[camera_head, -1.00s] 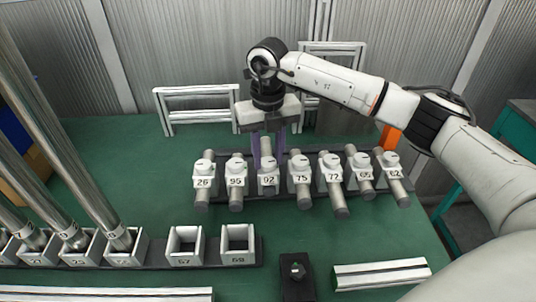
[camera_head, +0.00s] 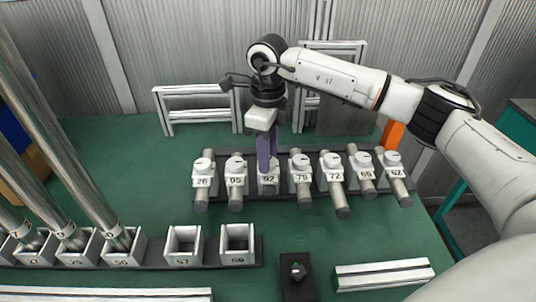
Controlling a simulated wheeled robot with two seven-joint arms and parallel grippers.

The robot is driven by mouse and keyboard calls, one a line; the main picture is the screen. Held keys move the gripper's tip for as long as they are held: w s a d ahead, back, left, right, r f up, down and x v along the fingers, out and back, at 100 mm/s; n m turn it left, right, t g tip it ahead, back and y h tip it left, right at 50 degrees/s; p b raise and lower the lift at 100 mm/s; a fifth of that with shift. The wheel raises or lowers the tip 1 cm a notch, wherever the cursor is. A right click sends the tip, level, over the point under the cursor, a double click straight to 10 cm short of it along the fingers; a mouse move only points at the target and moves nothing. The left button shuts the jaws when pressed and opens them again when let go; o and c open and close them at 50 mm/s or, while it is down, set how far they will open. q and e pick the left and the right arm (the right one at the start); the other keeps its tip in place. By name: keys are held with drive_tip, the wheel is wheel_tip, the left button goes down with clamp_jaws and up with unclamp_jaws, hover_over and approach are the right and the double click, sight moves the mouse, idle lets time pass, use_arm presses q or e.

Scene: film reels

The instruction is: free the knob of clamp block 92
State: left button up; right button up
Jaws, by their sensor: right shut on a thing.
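Clamp block 92 (camera_head: 269,181) is a white block with a black number, third from the left in the row of clamp blocks on the dark rail. My right gripper (camera_head: 267,158) comes down over it from above, with its purple fingers turned nearly edge-on to the view. It is shut on the knob of block 92, and the fingers hide the knob. My left gripper is not in view.
Clamp block 95 (camera_head: 236,180) stands close to the left and clamp block 75 (camera_head: 301,178) close to the right. In front are open square sockets (camera_head: 184,260), some holding tall metal rods (camera_head: 75,170). A small black block (camera_head: 297,283) sits at the front.

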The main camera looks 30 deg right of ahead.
drive_tip(key=n, duration=0.6)
drive_tip(key=shift+r+n+b, duration=0.1)
drive_tip(key=shift+n+b, duration=0.2)
drive_tip(key=shift+b, duration=0.1)
drive_tip(key=n, duration=0.6)
drive_tip(key=shift+b, duration=0.3)
drive_tip(key=n, duration=0.6)
drive_tip(key=shift+n, duration=0.3)
drive_tip(key=n+b, duration=0.1)
drive_tip(key=n, duration=0.4)
drive_tip(key=shift+n, duration=0.3)
drive_tip(key=o, duration=1)
drive_tip(key=shift+o, duration=0.2)
wheel_tip(320, 180, up, 10)
drive_tip(key=shift+r, duration=0.2)
